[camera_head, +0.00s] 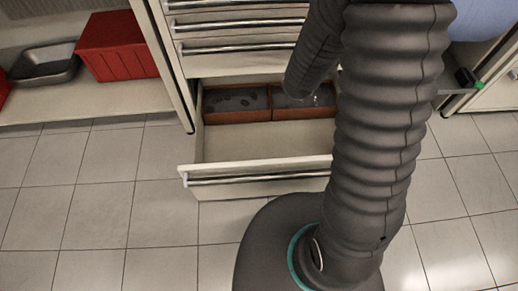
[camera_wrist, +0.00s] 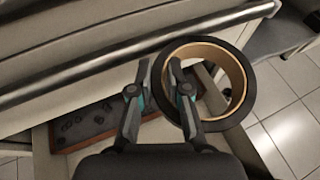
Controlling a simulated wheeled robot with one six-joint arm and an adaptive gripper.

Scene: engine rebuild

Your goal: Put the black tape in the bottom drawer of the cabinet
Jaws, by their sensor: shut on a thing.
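The black tape (camera_wrist: 244,97) is a roll with a tan cardboard core, in the wrist view. My gripper (camera_wrist: 160,72) is shut on the left side of the roll's ring, one finger outside it and one inside the core. The cabinet's bottom drawer (camera_head: 262,142) stands pulled open in the head view, with a bar handle on its front. In the wrist view the roll is in front of the drawer and a closed drawer front. In the head view my arm hides the gripper and the tape.
Two reddish-brown trays (camera_head: 237,117) with small dark parts sit at the back of the open drawer; its front part is bare. Closed drawers with bar handles (camera_head: 240,22) are above. A red bin (camera_head: 116,46) and a grey tray (camera_head: 46,66) stand on the left shelf.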

